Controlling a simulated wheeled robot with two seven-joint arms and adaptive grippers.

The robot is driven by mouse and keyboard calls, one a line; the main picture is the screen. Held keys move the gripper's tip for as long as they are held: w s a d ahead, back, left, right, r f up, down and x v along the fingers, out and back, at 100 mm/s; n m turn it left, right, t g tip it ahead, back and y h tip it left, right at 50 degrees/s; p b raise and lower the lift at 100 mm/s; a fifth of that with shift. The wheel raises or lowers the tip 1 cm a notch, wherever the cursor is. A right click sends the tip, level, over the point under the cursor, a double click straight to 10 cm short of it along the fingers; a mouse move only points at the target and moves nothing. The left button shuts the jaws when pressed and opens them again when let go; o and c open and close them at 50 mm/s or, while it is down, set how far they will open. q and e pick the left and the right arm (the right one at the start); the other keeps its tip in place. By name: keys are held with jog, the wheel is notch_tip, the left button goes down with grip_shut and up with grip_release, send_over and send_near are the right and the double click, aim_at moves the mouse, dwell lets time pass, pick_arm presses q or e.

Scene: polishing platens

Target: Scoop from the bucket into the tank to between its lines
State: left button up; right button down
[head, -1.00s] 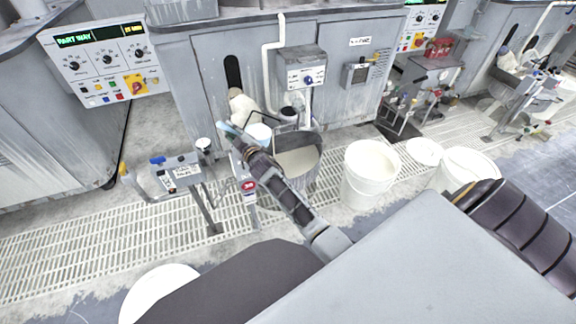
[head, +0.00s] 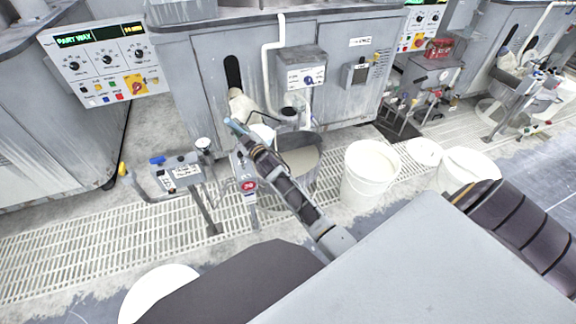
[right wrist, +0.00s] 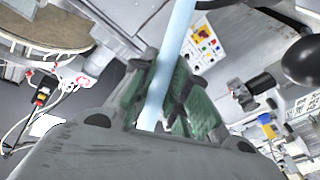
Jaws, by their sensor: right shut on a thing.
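My right gripper (head: 243,137) is shut on the pale blue handle of a scoop. The handle (right wrist: 169,72) runs between the green finger pads in the right wrist view. The scoop's pale cup (head: 263,134) is tilted at the left rim of the grey tank, partly hidden by the gripper; its contents cannot be seen. The tank (head: 312,178) is open and holds greyish liquid; its lines cannot be made out. A white bucket (head: 366,190) with cream-coloured liquid stands to the right of the tank. My left gripper is not in view.
A grey machine cabinet (head: 220,65) with a white pipe (head: 270,75) stands behind the tank. A small stand with a gauge (head: 203,144) is left of the tank. Another white bucket (head: 467,168) and a white lid (head: 424,152) are farther right. Floor grating (head: 110,230) lies in front.

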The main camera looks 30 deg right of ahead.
jog(key=shift+s+d+r+m, duration=0.15)
jog(key=shift+d+r+m, duration=0.15)
jog(key=shift+d, duration=0.35)
jog(key=shift+s+d+r+m, duration=0.1)
jog(key=shift+d+r+m, duration=0.1)
jog(key=shift+d+m, duration=0.3)
